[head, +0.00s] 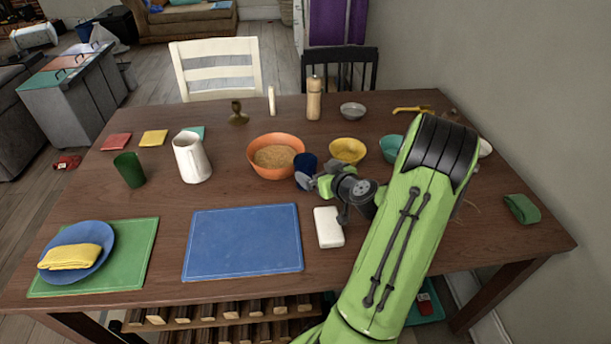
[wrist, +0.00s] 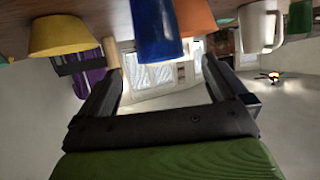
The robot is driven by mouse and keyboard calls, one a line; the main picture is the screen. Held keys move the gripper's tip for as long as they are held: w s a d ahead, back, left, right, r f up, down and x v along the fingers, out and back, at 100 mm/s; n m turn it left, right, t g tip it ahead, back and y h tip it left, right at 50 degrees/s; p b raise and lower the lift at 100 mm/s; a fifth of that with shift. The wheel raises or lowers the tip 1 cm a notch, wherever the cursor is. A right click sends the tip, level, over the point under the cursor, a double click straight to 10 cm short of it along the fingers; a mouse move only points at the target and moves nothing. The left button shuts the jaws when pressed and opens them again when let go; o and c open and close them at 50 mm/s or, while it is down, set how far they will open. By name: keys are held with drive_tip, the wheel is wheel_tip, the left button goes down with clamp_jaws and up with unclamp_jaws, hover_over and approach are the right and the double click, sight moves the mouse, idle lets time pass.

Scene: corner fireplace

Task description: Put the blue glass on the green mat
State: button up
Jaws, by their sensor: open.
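The blue glass (head: 306,163) stands on the wooden table, just right of the orange bowl. In the wrist view, which is upside down, the blue glass (wrist: 157,30) lies in line with the gap between my fingers. My gripper (head: 308,181) is open and empty, low at the near side of the glass; it also shows in the wrist view (wrist: 163,75). Whether the fingers reach around the glass cannot be told. The green mat (head: 138,250) lies at the table's front left. A blue plate (head: 92,240) with a folded yellow cloth (head: 70,256) covers its left part.
An orange bowl (head: 258,145) of grain touches or nearly touches the glass's left side. A yellow bowl (head: 347,150) is to its right. A white pitcher (head: 190,160) and green glass (head: 130,170) stand left. A bare blue mat (head: 243,240) and white block (head: 328,227) lie in front.

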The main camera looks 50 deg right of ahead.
sight(301, 161)
drive_tip(key=x, duration=0.6)
drive_tip(key=shift+w+d, duration=0.1)
drive_tip(key=shift+w, duration=0.25)
drive_tip(key=shift+s, duration=0.1)
drive_tip(key=c, duration=1.7)
wheel_tip(301, 161, up, 28)
drive_tip(key=p, duration=0.7)
drive_tip(key=shift+c, duration=0.2)
